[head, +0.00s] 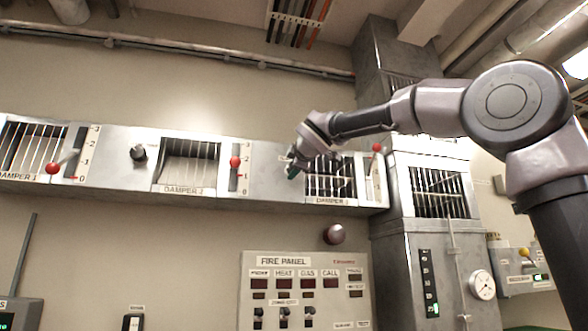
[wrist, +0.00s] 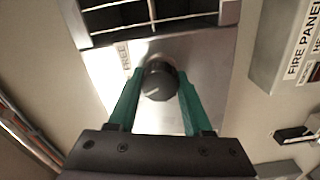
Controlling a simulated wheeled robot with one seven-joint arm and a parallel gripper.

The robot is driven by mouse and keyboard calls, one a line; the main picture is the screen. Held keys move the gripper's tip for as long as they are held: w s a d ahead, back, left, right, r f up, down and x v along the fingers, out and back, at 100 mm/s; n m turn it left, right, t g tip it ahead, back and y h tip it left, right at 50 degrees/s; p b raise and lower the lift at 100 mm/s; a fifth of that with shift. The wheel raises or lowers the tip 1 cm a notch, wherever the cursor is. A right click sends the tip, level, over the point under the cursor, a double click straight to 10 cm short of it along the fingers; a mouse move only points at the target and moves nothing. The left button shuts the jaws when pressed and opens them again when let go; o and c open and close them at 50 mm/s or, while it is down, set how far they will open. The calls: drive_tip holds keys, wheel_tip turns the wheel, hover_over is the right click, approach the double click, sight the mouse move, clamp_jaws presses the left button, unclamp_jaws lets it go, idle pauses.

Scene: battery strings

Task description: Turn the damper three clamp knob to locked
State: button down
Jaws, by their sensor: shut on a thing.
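The damper three clamp knob (wrist: 159,82) is a dark round knob on the metal damper housing, seen between my fingers in the wrist view. A label reading FREE (wrist: 124,57) is beside it. My gripper (wrist: 160,95) has green fingers, one on each side of the knob, shut on it. In the head view my gripper (head: 291,172) is at the left end of the damper 3 grille (head: 330,178), and the knob is hidden behind it. The damper 3 lever has a red ball (head: 376,148) near the top of its slot.
To the left are the damper 2 lever (head: 235,162), another dark clamp knob (head: 138,153) and the damper 1 lever (head: 53,169). A grey duct cabinet (head: 400,260) stands at right.

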drive_tip(key=n, duration=0.4)
drive_tip(key=shift+n, duration=0.4)
drive_tip(key=shift+f, duration=0.1)
idle(0.3)
drive_tip(key=shift+c, duration=1.7)
unclamp_jaws()
drive_tip(key=v, duration=1)
drive_tip(key=shift+s, duration=0.4)
